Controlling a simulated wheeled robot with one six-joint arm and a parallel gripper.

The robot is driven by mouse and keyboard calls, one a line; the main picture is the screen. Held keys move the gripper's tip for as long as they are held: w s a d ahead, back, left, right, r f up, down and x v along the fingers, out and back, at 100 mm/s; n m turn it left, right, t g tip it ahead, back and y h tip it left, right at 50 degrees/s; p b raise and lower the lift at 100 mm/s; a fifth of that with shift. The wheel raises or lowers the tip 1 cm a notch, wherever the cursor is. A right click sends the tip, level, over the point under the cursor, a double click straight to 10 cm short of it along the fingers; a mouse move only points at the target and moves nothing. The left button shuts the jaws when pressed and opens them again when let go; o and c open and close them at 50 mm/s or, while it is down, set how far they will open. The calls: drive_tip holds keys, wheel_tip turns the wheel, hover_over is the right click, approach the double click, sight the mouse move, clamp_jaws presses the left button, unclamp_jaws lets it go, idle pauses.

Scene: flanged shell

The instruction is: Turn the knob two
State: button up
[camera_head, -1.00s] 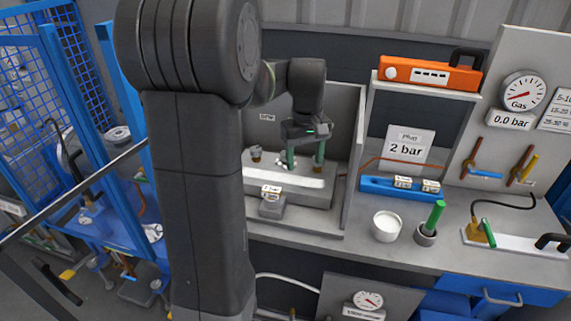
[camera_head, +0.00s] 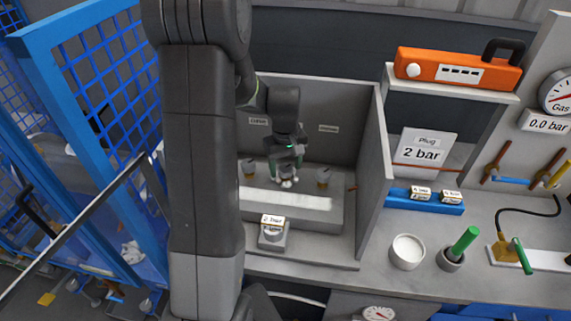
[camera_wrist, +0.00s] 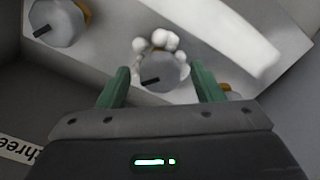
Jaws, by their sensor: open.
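Three grey knobs stand in a row in the grey booth: a left knob (camera_head: 249,167), a middle knob (camera_head: 286,172) and a right knob (camera_head: 323,177). The middle knob (camera_wrist: 163,74), with a dark pointer mark, has white lumps (camera_wrist: 158,41) around its far side in the wrist view. My gripper (camera_wrist: 160,80) is open, with one green finger on each side of the middle knob and gaps visible. Another knob (camera_wrist: 57,20) is at upper left there, near a label reading "three" (camera_wrist: 20,149). The middle knob's label is hidden in the head view.
The booth's side wall (camera_head: 372,160) stands close at right. A small labelled block (camera_head: 272,232) sits in front of the knobs. Right of the booth are a white cup (camera_head: 407,251), a green-handled tool (camera_head: 464,241) and a blue rack (camera_head: 430,203).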

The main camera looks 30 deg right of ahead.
drive_tip(key=c, duration=1)
drive_tip(key=shift+o, duration=0.2)
drive_tip(key=m+b, duration=0.1)
drive_tip(key=m, duration=0.4)
drive_tip(key=shift+b, duration=0.35)
drive_tip(key=shift+w+r+m+b, duration=0.1)
drive_tip(key=shift+m+b, duration=0.3)
drive_tip(key=shift+m, duration=2)
drive_tip(key=o, duration=1)
drive_tip(key=shift+c, duration=0.2)
